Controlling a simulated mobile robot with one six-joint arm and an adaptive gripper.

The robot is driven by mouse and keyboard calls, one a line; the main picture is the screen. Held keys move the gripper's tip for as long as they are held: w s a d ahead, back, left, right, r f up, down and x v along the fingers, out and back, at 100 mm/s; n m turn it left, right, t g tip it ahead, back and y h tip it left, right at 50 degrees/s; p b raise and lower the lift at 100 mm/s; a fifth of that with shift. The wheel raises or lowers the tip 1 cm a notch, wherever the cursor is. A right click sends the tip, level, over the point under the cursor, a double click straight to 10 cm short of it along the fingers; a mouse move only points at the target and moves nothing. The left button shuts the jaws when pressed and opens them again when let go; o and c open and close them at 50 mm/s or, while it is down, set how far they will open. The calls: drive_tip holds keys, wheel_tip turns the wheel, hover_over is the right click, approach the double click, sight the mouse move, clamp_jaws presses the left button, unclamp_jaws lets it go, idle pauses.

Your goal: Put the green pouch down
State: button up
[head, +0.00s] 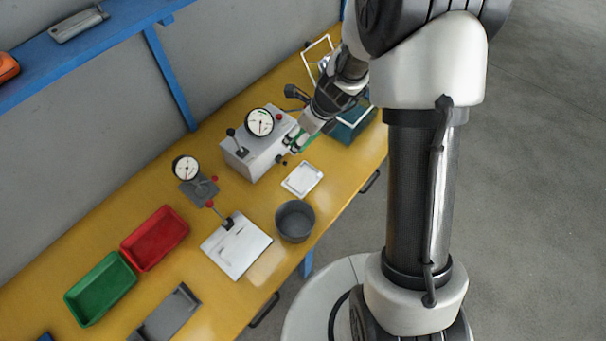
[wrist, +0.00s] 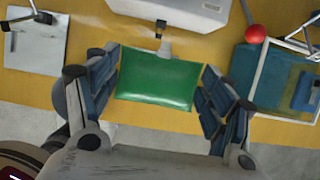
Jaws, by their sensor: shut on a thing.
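The green pouch (wrist: 157,82) fills the middle of the wrist view, with a pale spout at its top edge. My gripper (wrist: 160,76) is shut on it, with a blue-grey finger at each side edge. In the head view my gripper (head: 299,139) is beside the front of a grey machine with a gauge (head: 255,155). Only slivers of the pouch (head: 311,141) show there, as the fingers cover most of it. It appears held above the yellow bench (head: 335,187); the exact height is hard to tell.
A teal tray (head: 342,132) lies beyond my gripper. A small white tray (head: 302,180), a dark round bin (head: 295,221) and a white plate with a lever (head: 236,246) stand nearer. Red (head: 154,238) and green (head: 100,288) trays lie left. Some bench between them is bare.

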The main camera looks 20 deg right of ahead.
drive_tip(key=b, duration=1.2)
approach(300, 177)
drive_tip(key=x, duration=0.5)
drive_tip(key=shift+w+a, duration=0.2)
drive_tip(key=shift+w, duration=0.2)
drive_tip(key=shift+r, duration=0.2)
drive_tip(key=shift+p, duration=0.3)
drive_tip(key=shift+s+f+b, duration=0.15)
drive_tip(key=shift+f+b, duration=0.4)
drive_tip(key=shift+b, duration=0.05)
drive_tip(key=o, duration=0.5)
drive_tip(key=shift+s+f, duration=0.1)
drive_tip(key=shift+s, duration=0.05)
drive_tip(key=o, duration=0.3)
drive_tip(key=shift+f, duration=0.15)
drive_tip(key=shift+o, duration=0.7)
